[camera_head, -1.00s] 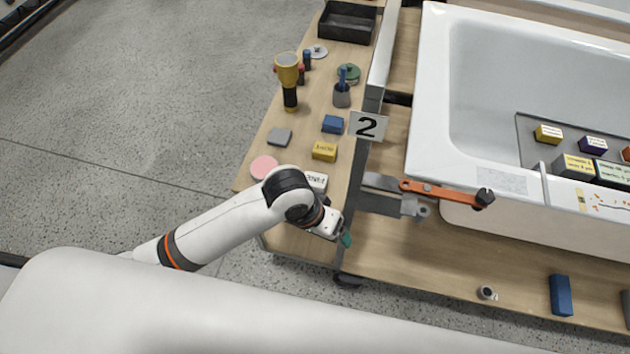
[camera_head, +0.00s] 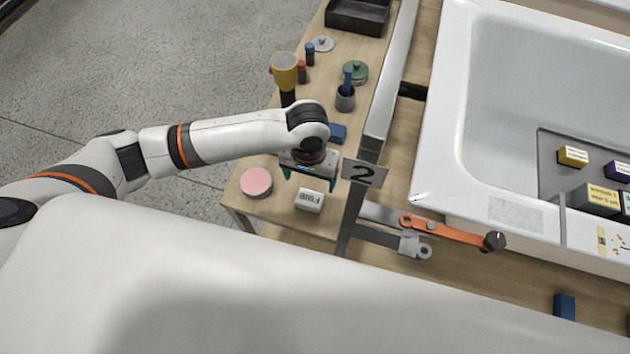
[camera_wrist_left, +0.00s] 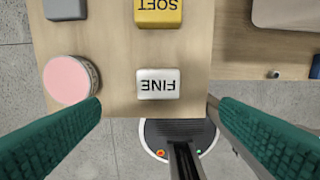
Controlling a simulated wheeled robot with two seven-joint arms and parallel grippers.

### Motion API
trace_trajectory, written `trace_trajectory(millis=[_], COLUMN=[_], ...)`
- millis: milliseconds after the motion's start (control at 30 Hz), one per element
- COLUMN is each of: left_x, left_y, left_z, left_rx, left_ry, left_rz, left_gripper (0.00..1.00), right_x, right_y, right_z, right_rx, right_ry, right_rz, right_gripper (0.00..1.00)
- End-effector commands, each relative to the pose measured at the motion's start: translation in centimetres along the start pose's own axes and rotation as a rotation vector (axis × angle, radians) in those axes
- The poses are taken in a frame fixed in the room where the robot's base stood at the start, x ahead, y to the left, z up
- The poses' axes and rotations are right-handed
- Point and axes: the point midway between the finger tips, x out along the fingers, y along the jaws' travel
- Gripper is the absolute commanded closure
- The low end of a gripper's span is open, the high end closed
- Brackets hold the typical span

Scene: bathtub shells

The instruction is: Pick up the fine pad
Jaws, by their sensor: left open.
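The fine pad is a small white block (camera_head: 309,200) with dark lettering, lying on the wooden bench near its front edge. In the left wrist view the white block (camera_wrist_left: 157,84) reads FINE upside down. My left gripper (camera_head: 309,180) is open and empty, above the bench and a little behind the white block in the head view. In the left wrist view its green fingers (camera_wrist_left: 160,130) stand wide apart, with the block between and beyond them. My right gripper is not in view.
A yellow SOFT block (camera_wrist_left: 158,12) and a grey block (camera_wrist_left: 65,9) lie behind.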

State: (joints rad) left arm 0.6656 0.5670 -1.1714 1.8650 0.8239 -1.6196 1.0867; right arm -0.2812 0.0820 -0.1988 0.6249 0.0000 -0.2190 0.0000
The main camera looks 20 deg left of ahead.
Motion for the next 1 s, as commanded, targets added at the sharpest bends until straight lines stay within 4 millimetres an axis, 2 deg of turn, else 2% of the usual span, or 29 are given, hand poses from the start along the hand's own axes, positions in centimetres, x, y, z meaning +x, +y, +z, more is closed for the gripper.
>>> trace_trajectory(millis=[167, 300, 433, 567, 833, 1000], left_x=[2.4, 4.9, 6.3, 7.1, 10.9, 11.9], left_y=[0.1, 0.1, 0.1, 0.1, 0.3, 0.3], left_z=[-0.1, -0.1, 0.0, 0.0, 0.1, 0.1], left_rx=[-0.003, -0.001, -0.001, -0.001, -0.001, 0.000], left_ry=[0.006, 0.004, 0.003, 0.001, 0.002, 0.000], left_rz=[0.004, 0.003, 0.002, 0.001, 0.002, 0.001], left_gripper=[0.15, 0.15, 0.15, 0.15, 0.15, 0.15], right_x=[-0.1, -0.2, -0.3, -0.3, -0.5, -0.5], right_y=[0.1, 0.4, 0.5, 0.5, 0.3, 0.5], right_z=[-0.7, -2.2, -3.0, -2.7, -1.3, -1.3], right_rx=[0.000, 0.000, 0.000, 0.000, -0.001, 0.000], right_ry=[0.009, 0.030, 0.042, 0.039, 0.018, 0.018], right_rz=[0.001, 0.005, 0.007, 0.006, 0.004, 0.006], right_gripper=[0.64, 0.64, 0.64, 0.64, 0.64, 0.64])
